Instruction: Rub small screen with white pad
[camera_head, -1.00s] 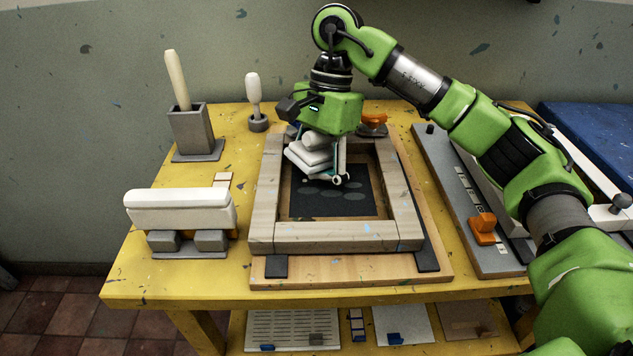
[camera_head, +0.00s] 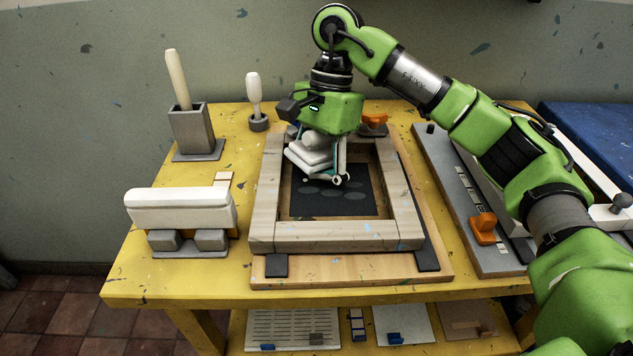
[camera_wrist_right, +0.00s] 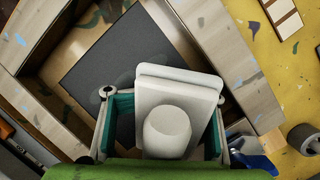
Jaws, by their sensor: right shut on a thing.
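The small screen is a wooden frame (camera_head: 335,237) with a dark panel (camera_head: 345,203) inside, lying flat on a wooden board on the yellow table. Faint round marks show on the dark panel. My right gripper (camera_head: 337,180) is inside the frame, over the back part of the panel. It is shut on the white pad (camera_head: 312,158), a flat pad with a rounded knob. The wrist view shows the pad (camera_wrist_right: 178,90) between the fingers, over or on the dark panel (camera_wrist_right: 115,65); contact is hard to tell. My left gripper is out of view.
A white roller-like block (camera_head: 180,198) rests on grey supports at the left. A grey holder (camera_head: 192,130) with a pale stick and a small knobbed tool (camera_head: 254,100) stand behind. A grey board with an orange clamp (camera_head: 482,228) lies right of the frame.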

